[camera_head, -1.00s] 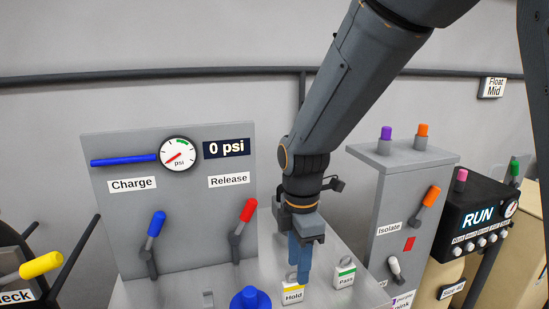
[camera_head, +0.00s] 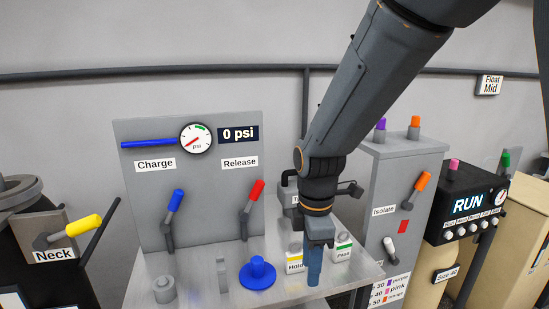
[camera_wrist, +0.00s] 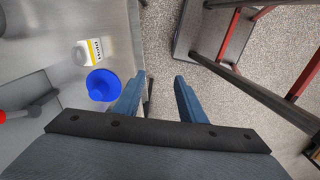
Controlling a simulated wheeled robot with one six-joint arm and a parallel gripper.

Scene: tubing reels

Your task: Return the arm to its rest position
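My gripper (camera_head: 314,268) hangs from my arm in front of the Pass and Hold tags, fingers pointing down. In the wrist view my gripper (camera_wrist: 160,88) shows two blue fingers spread apart with nothing between them, over the edge of the metal bench and the speckled floor. My arm slants down from the upper right in the head view.
A blue knob-like part (camera_head: 257,273) stands on the bench (camera_head: 205,290) near the gripper; it also shows in the wrist view (camera_wrist: 103,84). The Charge/Release panel (camera_head: 205,195) reads 0 psi. The Isolate cabinet (camera_head: 392,175) and RUN box (camera_head: 470,205) stand right.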

